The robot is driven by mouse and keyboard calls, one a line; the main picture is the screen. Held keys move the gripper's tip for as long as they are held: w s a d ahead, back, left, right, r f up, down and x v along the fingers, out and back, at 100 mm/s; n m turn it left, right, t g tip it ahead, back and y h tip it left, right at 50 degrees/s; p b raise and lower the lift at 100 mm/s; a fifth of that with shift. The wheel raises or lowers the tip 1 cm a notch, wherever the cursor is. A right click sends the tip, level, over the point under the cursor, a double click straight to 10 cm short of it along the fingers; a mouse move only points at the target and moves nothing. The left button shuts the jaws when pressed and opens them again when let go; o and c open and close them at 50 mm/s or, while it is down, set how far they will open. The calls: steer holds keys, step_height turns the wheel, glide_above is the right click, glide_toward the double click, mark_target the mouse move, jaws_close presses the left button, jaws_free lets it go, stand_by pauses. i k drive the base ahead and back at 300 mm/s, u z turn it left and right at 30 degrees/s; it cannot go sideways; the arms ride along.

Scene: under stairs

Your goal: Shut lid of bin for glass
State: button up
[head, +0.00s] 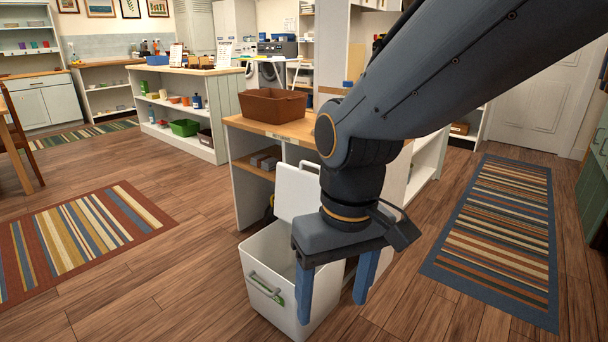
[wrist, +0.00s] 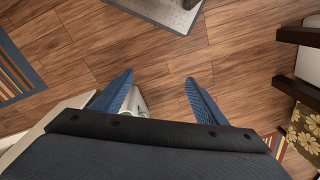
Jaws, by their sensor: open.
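The bin (head: 275,313) is a white box with a grey handle and a small green mark on its front. It stands on the floor at the end of a wooden-topped shelf unit. Its white lid (head: 294,190) is up, standing tilted at the back of the bin, so the bin is open. My gripper (head: 335,288) has two blue fingers pointing down, spread apart and empty. In the head view it overlaps the bin's right side and hides part of it and of the lid. In the wrist view my gripper (wrist: 159,78) shows mostly floor between its fingers, with a white and green piece, possibly the bin, by the left finger.
The shelf unit's wooden top (head: 258,128) carries a brown tub (head: 272,106) behind the bin. Striped rugs lie at left (head: 85,240) and right (head: 495,235). The wrist view shows a grey mat (wrist: 165,10) and dark furniture at right. Wooden floor left of the bin is clear.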

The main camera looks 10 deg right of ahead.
mark_target(298, 191)
steer(key=z, duration=0.45)
steer(key=i, duration=1.25)
steer(key=u, duration=0.1)
